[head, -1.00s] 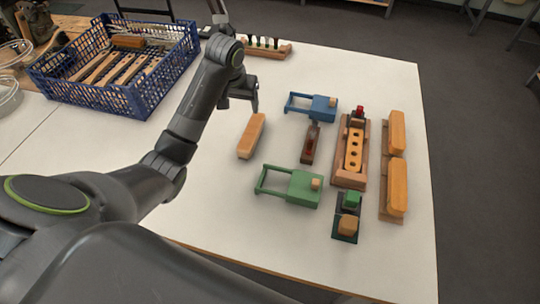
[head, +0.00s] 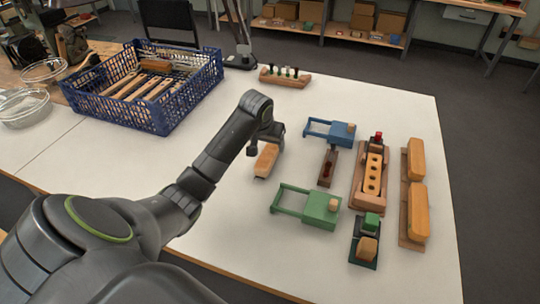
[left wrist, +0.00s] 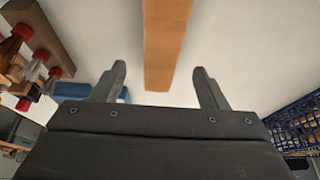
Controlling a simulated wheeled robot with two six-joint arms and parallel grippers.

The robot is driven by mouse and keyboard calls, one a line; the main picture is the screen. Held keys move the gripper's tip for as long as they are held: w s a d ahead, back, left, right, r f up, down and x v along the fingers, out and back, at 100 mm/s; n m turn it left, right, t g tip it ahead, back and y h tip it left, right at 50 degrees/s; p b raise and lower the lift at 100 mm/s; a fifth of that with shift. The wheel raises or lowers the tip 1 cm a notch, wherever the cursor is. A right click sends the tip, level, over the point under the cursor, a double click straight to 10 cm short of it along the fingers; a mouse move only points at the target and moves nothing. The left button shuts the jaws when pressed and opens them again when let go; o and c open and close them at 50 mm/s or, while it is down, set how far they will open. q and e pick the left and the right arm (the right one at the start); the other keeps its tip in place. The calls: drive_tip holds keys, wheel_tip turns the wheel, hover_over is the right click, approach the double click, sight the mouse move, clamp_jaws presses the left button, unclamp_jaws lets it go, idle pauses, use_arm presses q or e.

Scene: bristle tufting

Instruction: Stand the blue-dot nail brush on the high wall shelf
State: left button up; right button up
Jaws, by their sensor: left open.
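A long orange-brown wooden block (head: 266,160), possibly a brush body, lies alone on the white table. No blue dot shows on it, so I cannot tell if it is the named brush. My left gripper (head: 270,133) is at the far end of this block, open and empty. In the left wrist view the open fingers (left wrist: 159,84) point toward the block (left wrist: 166,40), whose near end appears between them; contact cannot be told. No high wall shelf can be made out. My right gripper is out of view.
A blue crate (head: 150,112) of wooden-handled brushes stands at the left. A blue frame tool (head: 330,130), a green one (head: 308,207), a holed wooden fixture (head: 370,180) and two wooden blocks (head: 416,205) fill the right side. A rack of tufts (head: 285,78) is at the back.

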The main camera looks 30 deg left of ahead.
sight(270, 151)
use_arm(q)
drive_tip(key=shift+x, duration=3.05)
drive_tip(key=shift+a, duration=0.1)
drive_tip(key=shift+c, duration=0.5)
drive_tip(key=c, duration=1.2)
wheel_tip(270, 151, up, 10)
drive_tip(key=shift+r, duration=0.1)
